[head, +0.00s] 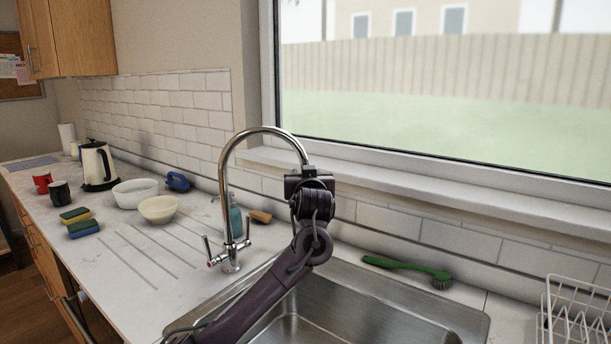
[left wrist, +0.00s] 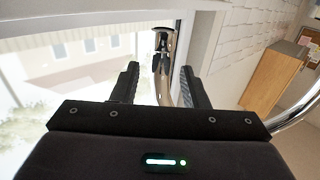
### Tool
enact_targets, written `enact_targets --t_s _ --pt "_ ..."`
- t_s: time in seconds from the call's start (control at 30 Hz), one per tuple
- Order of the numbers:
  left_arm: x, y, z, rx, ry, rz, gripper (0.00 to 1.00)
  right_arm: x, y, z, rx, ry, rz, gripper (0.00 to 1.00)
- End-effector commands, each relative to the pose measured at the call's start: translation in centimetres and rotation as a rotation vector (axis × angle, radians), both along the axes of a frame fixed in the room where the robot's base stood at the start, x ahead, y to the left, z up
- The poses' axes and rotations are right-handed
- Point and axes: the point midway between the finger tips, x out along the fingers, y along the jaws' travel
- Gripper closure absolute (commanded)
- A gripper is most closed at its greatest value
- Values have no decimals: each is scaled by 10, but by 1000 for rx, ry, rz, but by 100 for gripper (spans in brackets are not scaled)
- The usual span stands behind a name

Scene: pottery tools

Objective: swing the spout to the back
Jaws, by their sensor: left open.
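The tap has a tall chrome spout (head: 238,142) that arches from its base on the counter to the right, over the sink (head: 360,305). A lever stands on each side of the base. My left gripper (head: 307,172) is at the spout's free end and hides its tip in the head view. In the left wrist view the two black fingers (left wrist: 159,72) are apart, with a chrome length of the spout (left wrist: 166,88) showing between them. Whether a finger touches it I cannot tell. My right gripper is not in view.
A soap bottle (head: 235,218) and a wooden-handled brush (head: 261,216) stand behind the tap. A green brush (head: 410,267) lies on the sink's back edge. A white dish rack (head: 575,315) is at right. Bowls (head: 158,208), sponges (head: 80,222) and a kettle (head: 97,165) are at left.

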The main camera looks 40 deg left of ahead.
Motion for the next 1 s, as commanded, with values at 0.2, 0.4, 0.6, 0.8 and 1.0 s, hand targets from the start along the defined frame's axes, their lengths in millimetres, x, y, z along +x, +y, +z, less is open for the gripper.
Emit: enact_targets --t_s 0.2,0.4,0.6,0.8,1.0 --pt "-26 -24 0 2 -2 -1 60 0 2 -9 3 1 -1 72" --pt "-34 -32 -1 1 1 0 60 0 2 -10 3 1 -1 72" --pt "-34 -32 0 1 1 0 60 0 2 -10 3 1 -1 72" --pt "-34 -32 0 0 0 0 60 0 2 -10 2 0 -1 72" --pt "-34 -32 9 0 0 0 60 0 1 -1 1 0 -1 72"
